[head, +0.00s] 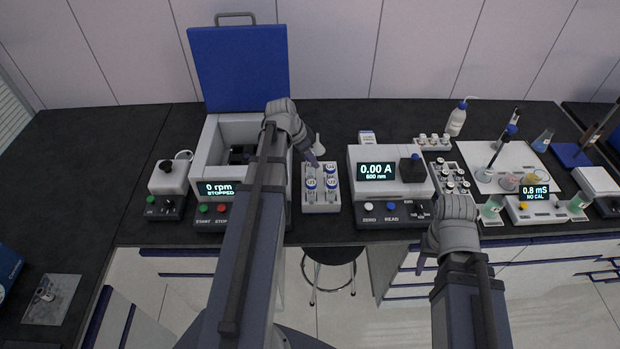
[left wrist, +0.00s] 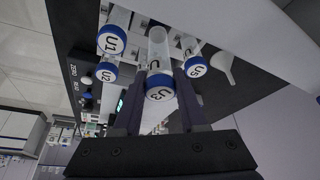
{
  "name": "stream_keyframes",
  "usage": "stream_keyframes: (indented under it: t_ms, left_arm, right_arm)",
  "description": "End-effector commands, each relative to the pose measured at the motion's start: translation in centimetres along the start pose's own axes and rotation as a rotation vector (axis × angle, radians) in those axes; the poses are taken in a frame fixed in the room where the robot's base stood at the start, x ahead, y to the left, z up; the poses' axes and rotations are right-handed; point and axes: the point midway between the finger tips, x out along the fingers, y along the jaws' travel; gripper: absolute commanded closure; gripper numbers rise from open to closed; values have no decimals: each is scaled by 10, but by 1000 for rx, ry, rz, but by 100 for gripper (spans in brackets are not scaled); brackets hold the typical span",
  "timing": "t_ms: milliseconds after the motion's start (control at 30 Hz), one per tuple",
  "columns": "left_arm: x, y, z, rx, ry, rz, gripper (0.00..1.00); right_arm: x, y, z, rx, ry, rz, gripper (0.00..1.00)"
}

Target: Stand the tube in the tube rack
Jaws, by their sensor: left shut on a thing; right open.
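The white tube rack (head: 320,207) stands on the dark bench between the centrifuge and the photometer and holds several blue-capped tubes. My left gripper (head: 311,156) is at the rack's back edge. In the left wrist view, my left gripper (left wrist: 161,78) is shut on the tube U3 (left wrist: 159,52), with a finger on each side near its blue cap. I cannot tell whether the lower end of U3 is in the rack. My right gripper (head: 422,263) is open and empty before the bench's front edge.
The open-lidded centrifuge (head: 215,165) is left of the rack, and the photometer (head: 375,154) is right of it. A white funnel (head: 318,146) stands behind the rack. More racks of vials (head: 449,177) and glassware are farther right. A stool (head: 331,257) is below.

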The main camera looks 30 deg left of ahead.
Motion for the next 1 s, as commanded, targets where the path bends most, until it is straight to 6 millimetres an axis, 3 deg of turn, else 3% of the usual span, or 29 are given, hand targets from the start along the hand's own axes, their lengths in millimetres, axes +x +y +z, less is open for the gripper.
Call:
stream_keyframes:
  t_ms: [33, 367, 667, 1000]
  left_arm:
    - [13, 0, 5, 0, 0, 0, 100]
    - [20, 0, 8, 0, 0, 0, 100]
    - [51, 0, 21, 0, 0, 0, 100]
    - [51, 0, 21, 0, 0, 0, 100]
  right_arm:
    - [14, -1, -1, 0, 0, 0, 50]
    - [22, -2, -1, 1, 0, 0, 50]
    - [55, -5, -3, 1, 0, 0, 50]
    - [54, -5, -3, 1, 0, 0, 50]
